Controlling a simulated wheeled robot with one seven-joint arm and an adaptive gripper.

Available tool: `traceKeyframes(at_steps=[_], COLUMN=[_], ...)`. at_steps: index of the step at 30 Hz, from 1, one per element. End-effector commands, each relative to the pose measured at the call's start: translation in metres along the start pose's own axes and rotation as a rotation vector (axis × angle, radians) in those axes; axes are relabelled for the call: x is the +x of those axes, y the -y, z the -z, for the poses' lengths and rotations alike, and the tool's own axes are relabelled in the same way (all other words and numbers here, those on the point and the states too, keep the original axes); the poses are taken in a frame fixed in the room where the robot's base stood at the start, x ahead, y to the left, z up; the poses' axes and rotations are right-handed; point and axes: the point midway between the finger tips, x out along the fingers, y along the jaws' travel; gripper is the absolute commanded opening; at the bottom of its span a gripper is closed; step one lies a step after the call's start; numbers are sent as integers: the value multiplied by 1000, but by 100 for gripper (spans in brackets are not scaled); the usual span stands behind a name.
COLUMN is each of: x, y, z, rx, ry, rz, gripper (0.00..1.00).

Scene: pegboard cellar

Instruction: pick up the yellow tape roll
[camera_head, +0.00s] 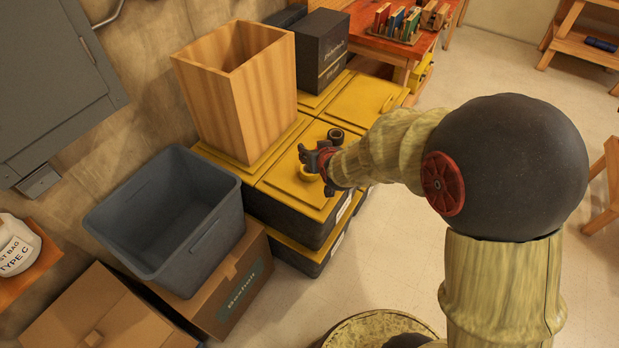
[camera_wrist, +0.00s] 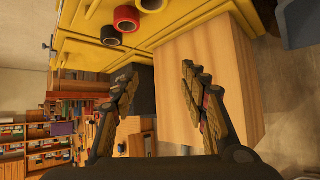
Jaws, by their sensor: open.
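The yellow tape roll (camera_head: 306,175) sits on a yellow crate lid, partly hidden behind my gripper in the head view. A red roll (camera_wrist: 127,17) and a black roll (camera_wrist: 153,5) lie near the yellow one.
A tall open wooden box (camera_head: 262,100) stands on the crates to the left, with a dark box (camera_head: 320,50) behind. A grey bin (camera_head: 215,240) stands on a cardboard box (camera_head: 240,290) at the front left. Yellow-lidded crates (camera_head: 360,100) extend behind. Open floor lies to the right.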

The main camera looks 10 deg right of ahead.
Motion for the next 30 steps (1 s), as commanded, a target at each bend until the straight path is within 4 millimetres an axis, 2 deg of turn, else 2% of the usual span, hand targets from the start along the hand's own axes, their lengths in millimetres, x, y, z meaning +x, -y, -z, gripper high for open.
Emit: traceKeyframes(at_steps=[1,3,6,9,12,15,26,30], x=[32,63,96,114,123,128,158,176], y=[-1,-3,-6,-9,-10,-11,-12,-13], z=[-28,-51,-83,-107,-122,-126,-119,-116], rx=[0,0,-3,-6,-8,-9,-10,-10], ry=[-18,-68,-133,-183,-216,-233,-235,-236], rz=[-5,-13,-24,-33,-39,-41,-41,-42], gripper=[49,53,58,64,70,74,74,74])
